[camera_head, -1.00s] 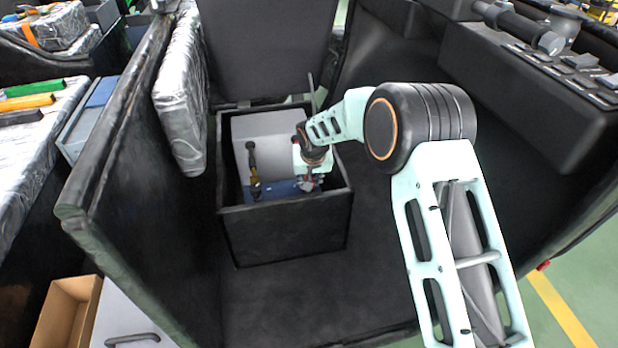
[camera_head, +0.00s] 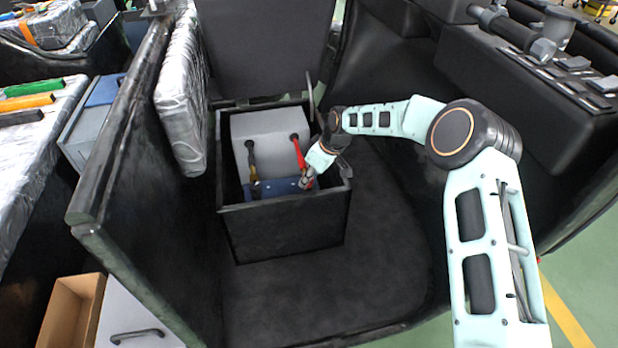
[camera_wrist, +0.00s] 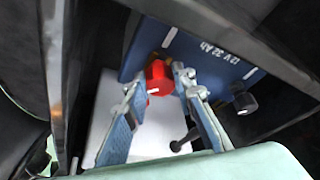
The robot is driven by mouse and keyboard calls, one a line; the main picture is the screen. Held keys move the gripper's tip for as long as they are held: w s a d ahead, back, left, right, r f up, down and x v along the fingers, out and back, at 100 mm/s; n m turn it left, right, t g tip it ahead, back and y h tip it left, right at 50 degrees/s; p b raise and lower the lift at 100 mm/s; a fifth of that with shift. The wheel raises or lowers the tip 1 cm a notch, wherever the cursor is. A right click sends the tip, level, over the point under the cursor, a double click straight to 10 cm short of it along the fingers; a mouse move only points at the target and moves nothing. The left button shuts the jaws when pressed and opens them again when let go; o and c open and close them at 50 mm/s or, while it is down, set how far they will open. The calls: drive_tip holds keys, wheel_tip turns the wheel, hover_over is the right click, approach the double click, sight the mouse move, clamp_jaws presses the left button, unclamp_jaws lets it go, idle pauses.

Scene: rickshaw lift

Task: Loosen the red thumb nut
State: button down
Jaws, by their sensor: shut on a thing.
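The red thumb nut (camera_wrist: 157,72) sits on the blue battery (camera_wrist: 205,52), marked 12V 32Ah, in the wrist view. The battery's blue top also shows in the head view (camera_head: 277,188), inside the open black box. My gripper (camera_wrist: 159,81) has a finger on each side of the red nut and is shut on it. In the head view my gripper (camera_head: 307,181) reaches into the box from the right, tilted, at the red terminal. The red cable (camera_head: 299,152) comes down from a grey cover to that side. The nut's far side is hidden.
A black knob (camera_wrist: 244,102) stands on the battery's other end in the wrist view. A black and yellow cable (camera_head: 251,160) hangs at the left. The box walls (camera_head: 285,232) surround the battery closely. The floor in front of the box is clear.

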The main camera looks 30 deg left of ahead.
drive_tip(key=shift+n, duration=0.4)
drive_tip(key=c, duration=1.6)
unclamp_jaws()
drive_tip(key=shift+w+v, duration=0.2)
drive_tip(key=shift+v, duration=5.75)
drive_tip(key=shift+s+r, duration=0.1)
